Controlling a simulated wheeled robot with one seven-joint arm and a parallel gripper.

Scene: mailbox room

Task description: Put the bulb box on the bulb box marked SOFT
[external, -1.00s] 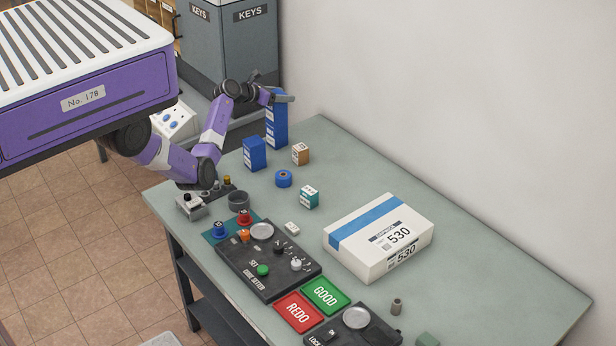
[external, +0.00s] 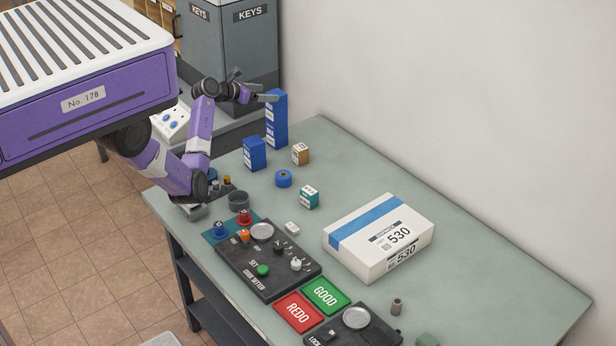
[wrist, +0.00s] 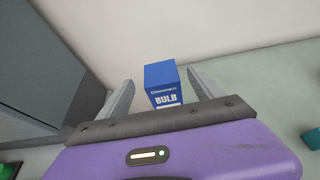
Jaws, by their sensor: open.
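A tall blue stack of bulb boxes (external: 277,122) stands upright on the table's far left part in the external view. In the wrist view its top bulb box (wrist: 161,84) reads "BULB" on the front. A shorter blue box or stack (external: 254,154) stands in front and to the left. The word SOFT is not readable on any of them. My gripper (external: 254,86) is open and empty, just left of the tall stack's top. In the wrist view the top box shows in the gap between my spread fingers, beyond them and apart from them.
A blue tape roll (external: 284,179), a brown box (external: 300,154) and a teal box (external: 309,197) stand close by. A white parcel (external: 378,238) lies to the right. The grey KEYS cabinet (external: 230,45) is behind my gripper. The table's back right is clear.

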